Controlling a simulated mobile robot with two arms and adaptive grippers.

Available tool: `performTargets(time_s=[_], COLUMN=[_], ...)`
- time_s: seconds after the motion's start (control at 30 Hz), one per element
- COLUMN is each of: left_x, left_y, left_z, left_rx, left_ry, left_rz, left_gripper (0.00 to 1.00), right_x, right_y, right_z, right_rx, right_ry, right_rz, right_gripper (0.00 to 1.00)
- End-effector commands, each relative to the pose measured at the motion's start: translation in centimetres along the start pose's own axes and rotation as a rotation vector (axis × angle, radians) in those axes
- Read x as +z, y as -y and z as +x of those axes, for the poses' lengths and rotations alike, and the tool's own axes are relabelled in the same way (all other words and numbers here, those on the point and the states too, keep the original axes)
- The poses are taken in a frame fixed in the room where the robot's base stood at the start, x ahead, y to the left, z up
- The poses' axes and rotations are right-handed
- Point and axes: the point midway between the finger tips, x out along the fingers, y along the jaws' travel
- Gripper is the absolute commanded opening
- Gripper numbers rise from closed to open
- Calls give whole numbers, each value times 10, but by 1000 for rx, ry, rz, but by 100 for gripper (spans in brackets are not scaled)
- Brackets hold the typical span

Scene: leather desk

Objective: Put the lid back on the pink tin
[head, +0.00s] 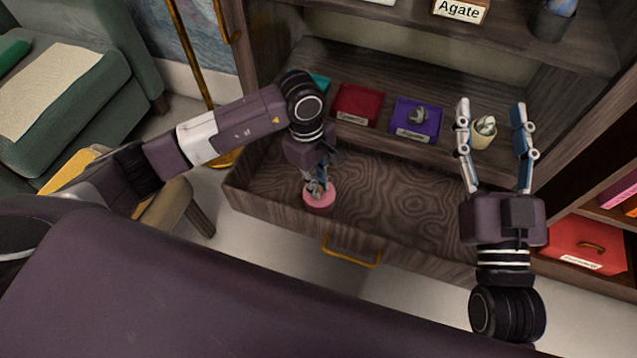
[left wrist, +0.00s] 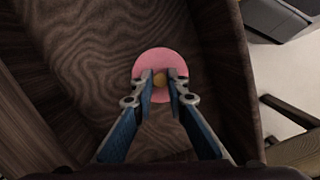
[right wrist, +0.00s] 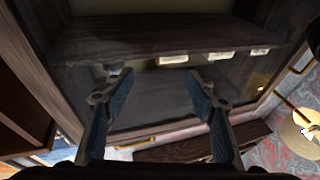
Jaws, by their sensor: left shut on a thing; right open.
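The round pink lid (left wrist: 160,62) with a small gold knob (left wrist: 159,80) shows in the left wrist view. My left gripper (left wrist: 161,90) is shut on the knob from above. In the head view the pink tin (head: 319,206) appears as a short pink cylinder in the open drawer, under my left gripper (head: 318,186). The lid looks level on top of it, but I cannot tell whether it is fully seated. My right gripper (head: 494,128) is open and empty, with its fingers wide apart, at the right in the head view.
The open wooden drawer (head: 400,195) with a gold handle (head: 351,252) is otherwise mostly bare. On the shelf behind are a red tray (head: 358,101), a purple tray (head: 427,129) with a grey stone, a teal item (head: 320,84) and a pale yellow cup (head: 481,138).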

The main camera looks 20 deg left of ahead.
Motion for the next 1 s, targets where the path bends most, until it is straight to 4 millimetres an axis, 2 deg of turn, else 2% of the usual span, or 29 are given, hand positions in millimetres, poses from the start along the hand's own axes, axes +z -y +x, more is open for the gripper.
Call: performTargets(time_s=[1.0], left_x=[0], left_y=[0], left_z=[0], left_rx=[0], left_ry=[0], left_rz=[0], left_gripper=[0], right_x=[-16], right_y=[2], right_z=[-1], right_rx=[-4], right_ry=[-72], right_rz=[4], right_gripper=[51])
